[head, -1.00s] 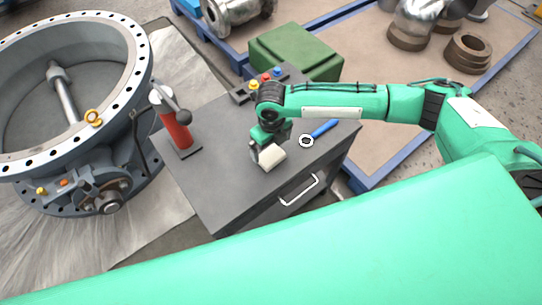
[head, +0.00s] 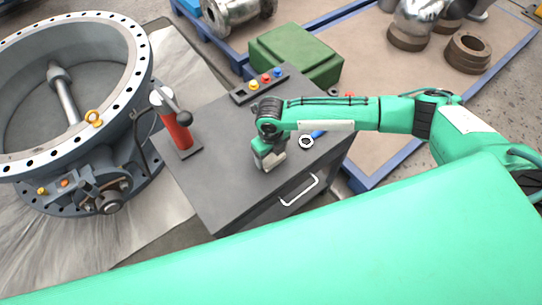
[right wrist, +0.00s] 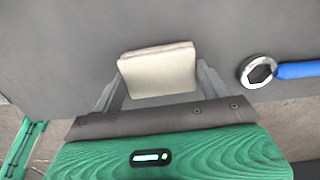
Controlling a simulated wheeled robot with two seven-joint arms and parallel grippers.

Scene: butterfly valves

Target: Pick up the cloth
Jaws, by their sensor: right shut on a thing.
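The cloth (right wrist: 158,72) is a folded cream pad, seen in the right wrist view between the two grey fingers of my right gripper (right wrist: 158,88). The fingers are shut on its sides. In the head view my right gripper (head: 268,162) points down over the grey cabinet top, and only a small pale part of the cloth (head: 275,161) shows under it. I cannot tell whether the cloth touches the top. My left gripper is not in view.
A wrench with a blue handle (right wrist: 296,70) lies right of the cloth on the cabinet (head: 215,135). A red hand pump (head: 177,130) stands at its left, and a tray with coloured knobs (head: 260,84) is at the back. A large valve (head: 140,60) stands left.

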